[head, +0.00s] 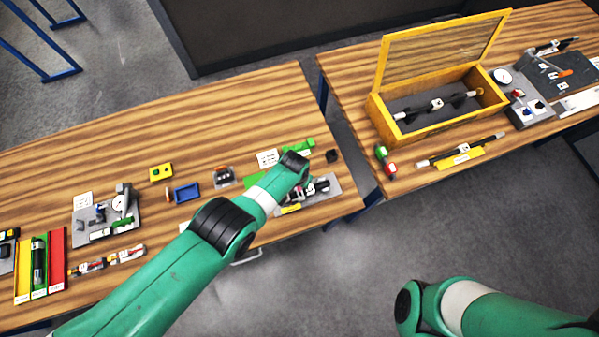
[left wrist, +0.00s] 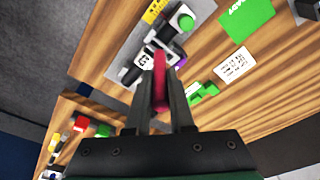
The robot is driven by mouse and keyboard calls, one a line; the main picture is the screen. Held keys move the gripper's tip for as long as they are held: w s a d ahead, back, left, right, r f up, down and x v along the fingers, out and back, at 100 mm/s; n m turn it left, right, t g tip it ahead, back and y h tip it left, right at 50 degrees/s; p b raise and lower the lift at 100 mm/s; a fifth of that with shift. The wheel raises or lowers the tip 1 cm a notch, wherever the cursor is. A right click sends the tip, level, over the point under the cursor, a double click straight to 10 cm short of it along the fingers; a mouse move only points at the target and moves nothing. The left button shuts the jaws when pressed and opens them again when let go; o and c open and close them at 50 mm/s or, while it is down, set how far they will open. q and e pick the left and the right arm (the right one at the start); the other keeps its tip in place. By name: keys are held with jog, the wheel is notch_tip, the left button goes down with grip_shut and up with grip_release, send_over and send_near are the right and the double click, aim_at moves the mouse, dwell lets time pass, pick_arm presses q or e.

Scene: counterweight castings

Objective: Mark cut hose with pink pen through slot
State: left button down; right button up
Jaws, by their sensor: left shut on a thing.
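My left gripper (left wrist: 158,112) is shut on the pink pen (left wrist: 160,78), which points away from the fingers toward a grey fixture plate (left wrist: 128,50). The plate carries black round parts, a green knob (left wrist: 184,20) and a small white label. In the head view my left gripper (head: 300,187) is at the same fixture (head: 331,186), near the table's right end, and my arm partly covers it. I cannot tell the cut hose apart from the black parts, the slot is not clear, and I cannot tell whether the pen tip touches anything. My right gripper is out of view.
A gap separates this table from the right one, which holds an open yellow box (head: 437,119). Coloured bins (head: 57,255) stand far left.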

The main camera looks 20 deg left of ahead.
pick_arm(q)
jog(key=shift+f+b, duration=0.85)
jog(key=shift+f, duration=0.05)
dwell(1.8)
jog(key=shift+r, duration=0.1)
notch_tip(320, 180, up, 7)
jog(key=p, duration=0.7)
dwell(0.6)
